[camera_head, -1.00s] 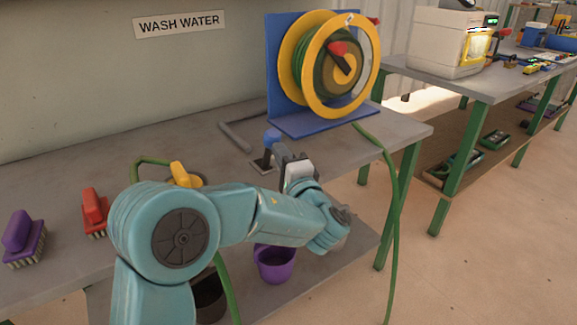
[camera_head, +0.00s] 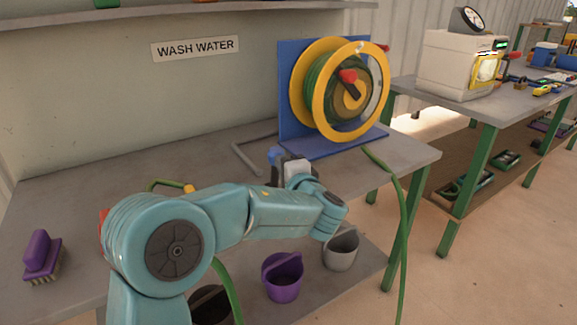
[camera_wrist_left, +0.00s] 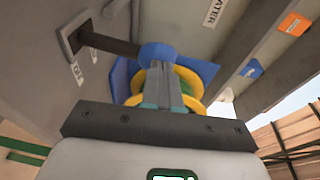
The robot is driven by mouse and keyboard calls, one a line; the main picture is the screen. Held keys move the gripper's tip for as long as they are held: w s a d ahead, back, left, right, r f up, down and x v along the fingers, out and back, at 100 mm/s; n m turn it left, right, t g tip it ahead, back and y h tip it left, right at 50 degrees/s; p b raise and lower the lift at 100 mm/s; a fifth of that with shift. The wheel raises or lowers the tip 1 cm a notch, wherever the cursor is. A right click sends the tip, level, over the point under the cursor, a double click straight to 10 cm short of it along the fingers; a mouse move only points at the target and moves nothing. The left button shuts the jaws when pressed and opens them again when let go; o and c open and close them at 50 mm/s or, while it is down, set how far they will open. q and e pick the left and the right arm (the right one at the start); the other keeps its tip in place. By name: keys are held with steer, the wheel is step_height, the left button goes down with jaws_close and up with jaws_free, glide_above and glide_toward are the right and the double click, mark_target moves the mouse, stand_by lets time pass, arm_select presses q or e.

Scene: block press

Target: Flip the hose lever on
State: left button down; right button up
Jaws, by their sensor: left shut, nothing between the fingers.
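The hose lever shows in the left wrist view as a dark shaft (camera_wrist_left: 108,40) with a round blue knob (camera_wrist_left: 158,53). In the head view the blue knob (camera_head: 275,153) shows just beyond my left gripper (camera_head: 279,163), and my arm hides the lever's base. In the wrist view my left gripper (camera_wrist_left: 161,76) is shut and empty, with its fingertips at the knob, overlapping its lower edge; I cannot tell whether they touch. My right gripper is not in view.
A yellow hose reel (camera_head: 344,88) on a blue stand (camera_head: 300,147) is behind the lever. A purple brush (camera_head: 40,255) stands at the left. Purple (camera_head: 283,280) and grey (camera_head: 341,253) buckets are on the lower shelf. A green hose (camera_head: 402,220) hangs at the right bench end.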

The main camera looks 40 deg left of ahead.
arm_select(q)
steer(key=w+a+r+g+h+p, duration=0.1)
steer(key=a+h+p, duration=0.1)
steer(key=a+p, duration=0.2)
steer(key=w+a+n+g+h+p, duration=0.1)
steer(key=w+a+g+h+p, duration=0.1)
steer(key=p, duration=0.5)
steer(key=shift+a+r+h+p, duration=0.4)
steer(key=shift+a+h, duration=0.3)
steer(key=shift+a, duration=0.3)
